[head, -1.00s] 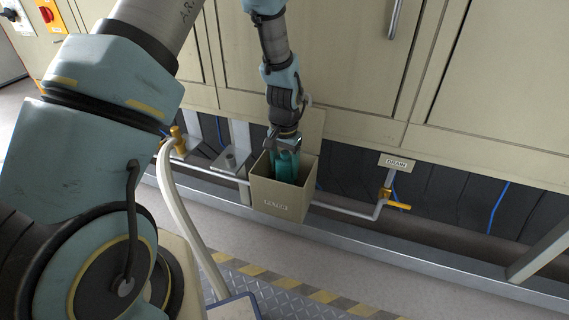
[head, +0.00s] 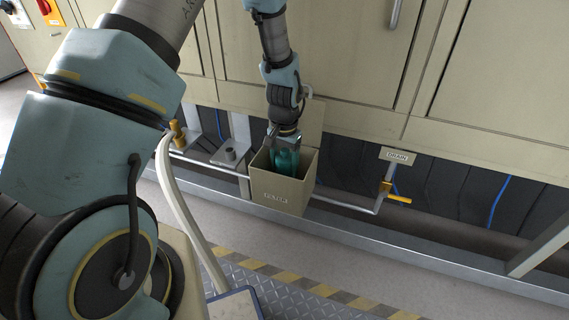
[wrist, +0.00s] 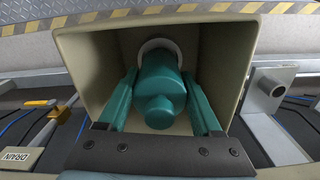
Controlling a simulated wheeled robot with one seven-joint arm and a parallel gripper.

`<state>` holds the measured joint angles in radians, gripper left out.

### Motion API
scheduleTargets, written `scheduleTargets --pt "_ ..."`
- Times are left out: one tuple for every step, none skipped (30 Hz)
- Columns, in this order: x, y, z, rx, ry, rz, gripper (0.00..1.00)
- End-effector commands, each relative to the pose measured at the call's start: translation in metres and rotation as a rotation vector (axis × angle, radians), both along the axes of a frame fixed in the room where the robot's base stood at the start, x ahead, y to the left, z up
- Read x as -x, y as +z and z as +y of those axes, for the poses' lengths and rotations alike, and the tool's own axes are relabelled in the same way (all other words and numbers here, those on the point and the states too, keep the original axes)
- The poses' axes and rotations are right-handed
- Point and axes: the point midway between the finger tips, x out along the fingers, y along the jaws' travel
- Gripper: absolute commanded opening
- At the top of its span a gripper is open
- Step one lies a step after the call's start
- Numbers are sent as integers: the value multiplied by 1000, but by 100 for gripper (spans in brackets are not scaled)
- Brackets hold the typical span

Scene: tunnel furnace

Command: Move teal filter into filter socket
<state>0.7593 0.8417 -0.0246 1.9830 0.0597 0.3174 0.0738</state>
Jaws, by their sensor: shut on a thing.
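The teal filter (wrist: 160,80) is inside the open-topped beige box labelled FILTER (head: 275,197). In the wrist view its stepped, rounded end faces me. A pale ring (wrist: 160,46), seemingly the socket, shows around its far end; I cannot tell whether the filter is fully seated. My gripper (wrist: 161,76) reaches down into the box, with one teal finger on each side of the filter, shut on it. In the head view the filter (head: 286,160) shows only partly, below my wrist and behind the box's front wall.
The box walls surround my fingers closely. A pipe with a yellow-handled valve (head: 397,199) and a DRAIN sign (head: 397,155) is to the right. A bracket with a short pipe stub (head: 230,154) and another yellow valve (head: 177,133) are to the left. Cabinet panels (head: 310,60) stand behind.

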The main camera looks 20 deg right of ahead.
Motion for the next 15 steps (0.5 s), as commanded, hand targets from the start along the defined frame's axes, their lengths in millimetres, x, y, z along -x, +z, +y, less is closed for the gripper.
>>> scheduleTargets --pt "0 1 1 0 0 0 5" --pt "1 1 1 0 0 0 5" --pt "1 1 1 0 0 0 5" --pt "1 0 1 0 0 0 5" --pt "1 0 1 0 0 0 5" --pt "1 0 1 0 0 0 5" --pt "1 0 1 0 0 0 5" --pt "1 0 1 0 0 0 5" --pt "1 0 1 0 0 0 5" --pt "1 0 1 0 0 0 5" --pt "1 -1 1 0 0 0 5" --pt "1 -2 1 0 0 0 5" --pt "1 -3 1 0 0 0 5" --pt "1 -4 1 0 0 0 5" --pt "1 -6 1 0 0 0 5"
